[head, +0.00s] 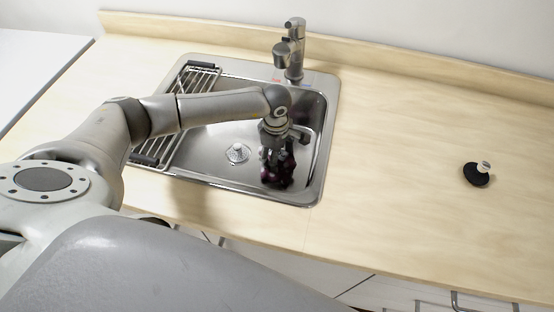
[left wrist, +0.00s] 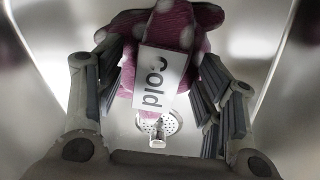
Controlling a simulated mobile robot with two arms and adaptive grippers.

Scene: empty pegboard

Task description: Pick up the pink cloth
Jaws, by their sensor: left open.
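The pink cloth (left wrist: 172,24) is a crumpled dark pink bundle with paler patches at the top middle of the left wrist view. A white card reading "cold" (left wrist: 160,78) covers part of its front. In the head view the bundle (head: 278,176) looks dark purple, in the right part of the sink, below my left gripper (head: 274,154). The gripper points down into the sink. In the left wrist view its fingers (left wrist: 160,80) are spread, one on each side of the bundle and card. Whether they touch the cloth I cannot tell. My right gripper is not in view.
The steel sink (head: 210,140) has a drain (head: 237,153), a tap (head: 291,50) at its back rim and a dark rack (head: 196,78) across its left side. A black object with a pale knob (head: 477,176) stands on the wooden counter (head: 400,150), otherwise clear at right.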

